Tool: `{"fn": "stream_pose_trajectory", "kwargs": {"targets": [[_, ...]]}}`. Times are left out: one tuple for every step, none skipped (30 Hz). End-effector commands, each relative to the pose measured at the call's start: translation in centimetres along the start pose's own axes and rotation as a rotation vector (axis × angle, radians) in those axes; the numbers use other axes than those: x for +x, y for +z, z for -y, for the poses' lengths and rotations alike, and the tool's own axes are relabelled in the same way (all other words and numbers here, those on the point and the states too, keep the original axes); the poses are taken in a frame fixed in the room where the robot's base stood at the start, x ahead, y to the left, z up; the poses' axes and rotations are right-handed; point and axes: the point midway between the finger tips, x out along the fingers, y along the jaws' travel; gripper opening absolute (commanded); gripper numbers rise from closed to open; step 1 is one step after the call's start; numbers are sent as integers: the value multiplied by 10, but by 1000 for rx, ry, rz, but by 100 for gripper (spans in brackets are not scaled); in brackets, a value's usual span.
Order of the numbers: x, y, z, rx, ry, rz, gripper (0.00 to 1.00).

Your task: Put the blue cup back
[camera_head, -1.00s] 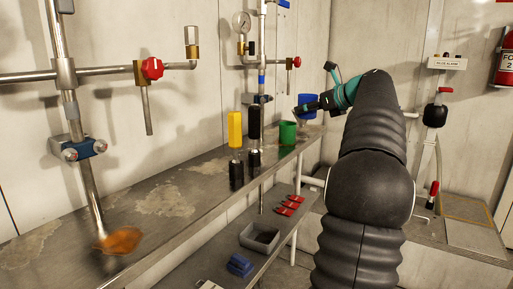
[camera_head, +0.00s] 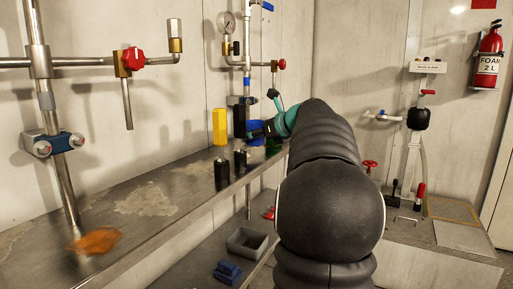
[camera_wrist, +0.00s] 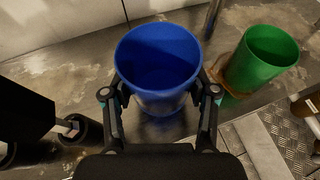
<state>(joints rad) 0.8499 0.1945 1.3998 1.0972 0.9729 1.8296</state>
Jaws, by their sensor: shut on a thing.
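The blue cup (camera_wrist: 157,62) is upright between the fingers of my gripper (camera_wrist: 160,90) in the wrist view, its open mouth facing the camera. My gripper is shut on it from both sides. In the head view the blue cup (camera_head: 256,139) is mostly hidden behind my gripper (camera_head: 262,129), over the back part of the upper bench (camera_head: 145,200). I cannot tell whether its base touches the bench. The green cup (camera_wrist: 264,58) stands just right of it, apart, in the wrist view. In the head view the green cup (camera_head: 274,147) is partly hidden by my arm.
Vertical pipework with a gauge (camera_head: 226,22) rises behind. A grey bin (camera_head: 248,242) and a blue item (camera_head: 227,272) are on the lower shelf.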

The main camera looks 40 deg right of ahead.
Motion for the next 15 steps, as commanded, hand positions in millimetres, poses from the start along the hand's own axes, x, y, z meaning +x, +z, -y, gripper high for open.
{"fn": "stream_pose_trajectory", "kwargs": {"targets": [[4,-10,0,2,1,-2,21],[6,-14,0,2,1,-1,21],[8,-20,0,2,1,-1,21],[10,-23,0,3,2,-1,21],[11,-26,0,2,2,-1,21],[12,-28,0,1,1,-1,21],[12,-29,0,0,1,-1,21],[12,-29,0,0,1,0,21],[12,-28,0,0,1,0,21],[12,-28,0,0,1,0,21],[12,-28,0,0,1,0,21],[12,-28,0,0,1,0,21],[12,-28,0,0,1,0,21],[12,-28,0,0,1,0,21],[12,-29,0,0,1,0,21]]}}
